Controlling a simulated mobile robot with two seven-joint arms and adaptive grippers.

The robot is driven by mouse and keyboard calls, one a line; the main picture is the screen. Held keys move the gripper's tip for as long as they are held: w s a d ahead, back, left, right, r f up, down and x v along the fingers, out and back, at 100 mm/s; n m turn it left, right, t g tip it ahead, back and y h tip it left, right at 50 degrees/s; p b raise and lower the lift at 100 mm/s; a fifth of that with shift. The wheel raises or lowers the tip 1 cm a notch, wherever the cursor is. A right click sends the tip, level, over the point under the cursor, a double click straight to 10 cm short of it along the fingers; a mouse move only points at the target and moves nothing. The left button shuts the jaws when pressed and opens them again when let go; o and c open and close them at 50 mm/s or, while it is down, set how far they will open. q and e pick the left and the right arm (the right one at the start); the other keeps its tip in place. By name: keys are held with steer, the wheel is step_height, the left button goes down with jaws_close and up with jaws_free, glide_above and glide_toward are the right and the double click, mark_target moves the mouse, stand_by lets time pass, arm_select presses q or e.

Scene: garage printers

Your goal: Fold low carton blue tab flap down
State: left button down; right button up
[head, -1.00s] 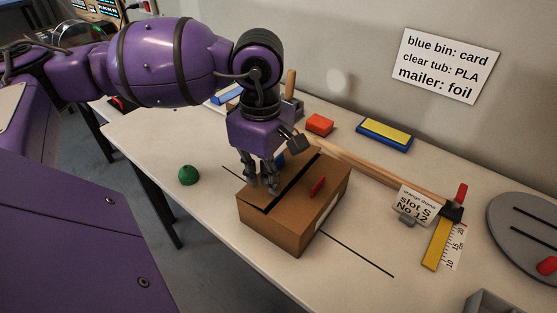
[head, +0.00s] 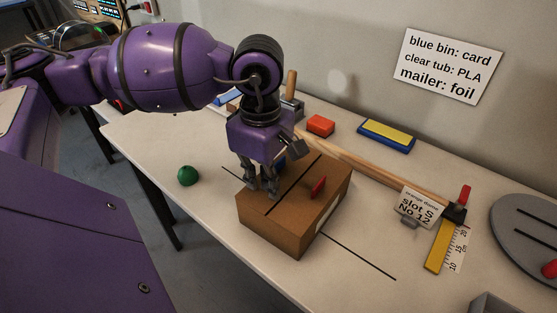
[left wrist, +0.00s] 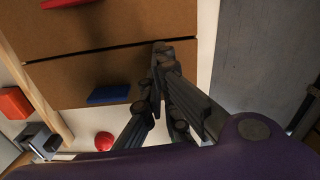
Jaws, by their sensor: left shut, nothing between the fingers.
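The low brown carton (head: 292,230) sits on the workbench, its top flaps lying nearly flat with a narrow dark seam between them. The blue tab (left wrist: 108,94) stands on one flap in the left wrist view; in the head view it is mostly hidden behind my gripper. A red tab (head: 318,186) stands on the other flap. My left gripper (head: 262,193) points down, shut and empty, with its fingertips at the blue-tab flap close to the seam. Its fingers also show over that flap in the left wrist view (left wrist: 160,52). I cannot tell whether they touch it. My right gripper is not in view.
A green dome (head: 188,176) sits left of the carton. Behind it are a red-orange block (head: 320,125), a blue-yellow block (head: 386,135) and a long wooden bar (head: 360,171). A slot card (head: 419,206) and grey disc (head: 527,237) are at right.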

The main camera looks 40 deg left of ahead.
arm_select(q)
steer(key=shift+r+p, duration=1.15)
steer(key=shift+r, duration=1.4)
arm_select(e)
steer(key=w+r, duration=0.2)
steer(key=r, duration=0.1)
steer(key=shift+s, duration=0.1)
